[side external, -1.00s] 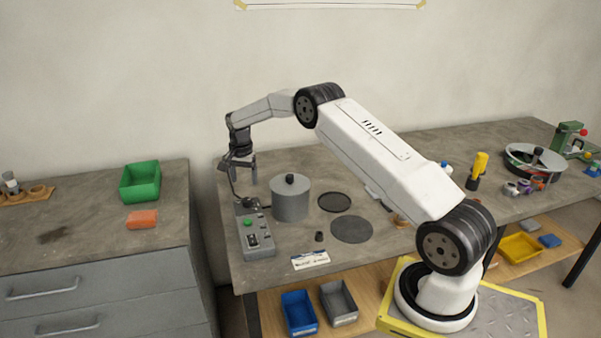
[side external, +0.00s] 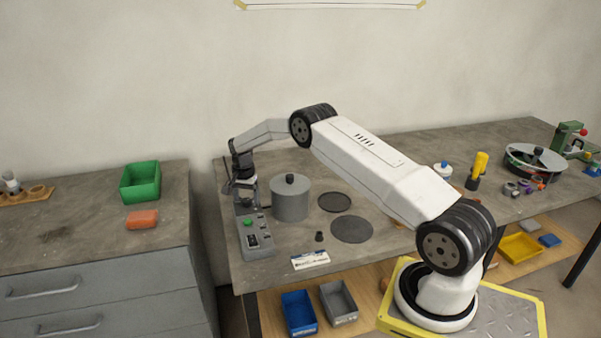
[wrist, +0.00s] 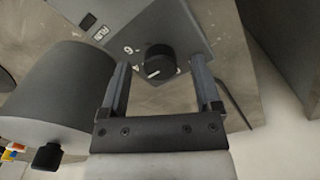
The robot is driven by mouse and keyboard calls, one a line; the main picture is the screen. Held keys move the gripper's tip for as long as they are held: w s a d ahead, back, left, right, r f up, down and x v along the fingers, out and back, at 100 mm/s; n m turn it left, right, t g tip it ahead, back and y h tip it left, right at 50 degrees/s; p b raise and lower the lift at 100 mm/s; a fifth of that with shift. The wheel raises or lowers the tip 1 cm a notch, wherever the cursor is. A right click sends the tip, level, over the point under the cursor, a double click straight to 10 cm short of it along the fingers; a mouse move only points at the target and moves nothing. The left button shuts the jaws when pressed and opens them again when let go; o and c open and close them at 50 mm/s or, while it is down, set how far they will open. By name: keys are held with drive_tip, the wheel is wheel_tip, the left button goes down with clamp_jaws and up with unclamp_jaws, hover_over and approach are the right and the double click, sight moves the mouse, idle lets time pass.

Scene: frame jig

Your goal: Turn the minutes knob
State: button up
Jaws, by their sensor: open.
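The minutes knob appears to be the round black knob (wrist: 159,62) with a white pointer line, on a grey panel (wrist: 150,25) in the wrist view. Printed marks, one like a 6 or 9, sit beside it. My gripper (wrist: 159,75) is open, with one finger on each side of the knob and a gap to both. I cannot tell whether the fingertips are at the knob's height. In the side view my gripper (side external: 247,205) is low over the back end of the grey control box (side external: 257,242); the knob is hidden there.
A grey cylinder (side external: 290,202) with a black top knob stands close to the right of my gripper. A black disc (side external: 335,202) and a dark round mat (side external: 351,230) lie further right. The box has a green button (side external: 248,223). The bench's left edge is close by.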

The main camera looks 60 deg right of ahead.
drive_tip(key=shift+f, duration=0.2)
clamp_jaws()
